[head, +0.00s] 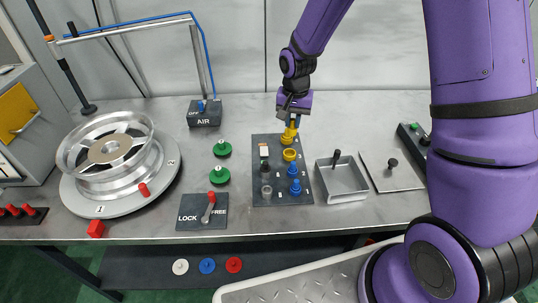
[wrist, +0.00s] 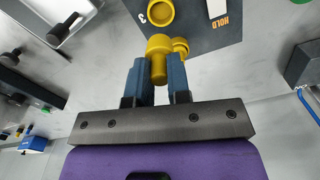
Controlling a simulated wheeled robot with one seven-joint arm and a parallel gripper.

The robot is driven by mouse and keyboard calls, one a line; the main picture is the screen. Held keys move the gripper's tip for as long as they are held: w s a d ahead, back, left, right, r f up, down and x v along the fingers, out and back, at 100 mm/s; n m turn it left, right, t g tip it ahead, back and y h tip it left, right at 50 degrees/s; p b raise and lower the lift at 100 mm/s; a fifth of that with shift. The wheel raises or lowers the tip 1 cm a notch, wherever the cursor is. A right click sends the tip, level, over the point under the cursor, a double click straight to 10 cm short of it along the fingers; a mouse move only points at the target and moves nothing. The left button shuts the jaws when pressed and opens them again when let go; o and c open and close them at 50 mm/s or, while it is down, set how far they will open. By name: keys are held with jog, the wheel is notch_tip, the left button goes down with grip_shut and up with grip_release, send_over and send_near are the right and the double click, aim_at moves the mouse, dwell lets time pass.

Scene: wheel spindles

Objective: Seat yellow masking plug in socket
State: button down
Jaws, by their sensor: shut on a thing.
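A yellow masking plug (wrist: 158,58) is between the blue fingers of my gripper (wrist: 160,85) in the wrist view, with its wide round head beyond the fingertips. In the head view, my gripper (head: 291,116) is over the back right of the dark board (head: 262,200), with the yellow plug (head: 289,132) below it. A second yellow piece (wrist: 181,47) shows partly behind the plug; I cannot tell whether they touch. A hollow yellow ring-shaped piece (head: 289,155) stands on the board in front of the plug; it also shows in the wrist view (wrist: 160,12).
Two blue pieces (head: 295,187) and a grey ring (head: 266,191) share the board. An open metal tray (head: 343,196) and a flat plate with a black knob (head: 408,178) lie to the right. Green knobs (head: 219,174), a lock lever (head: 210,207) and a wheel (head: 112,150) are left.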

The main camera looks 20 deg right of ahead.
aim_at(291, 127)
jog(key=f, duration=0.5)
jog(key=shift+a+f, duration=0.2)
jog(key=shift+f, duration=0.05)
jog(key=shift+d+f, duration=0.1)
jog(key=shift+f, duration=2.05)
jog(key=shift+f, duration=0.1)
jog(key=c, duration=1.1)
grip_release()
notch_tip(291, 127, up, 12)
jog(key=shift+r, duration=0.2)
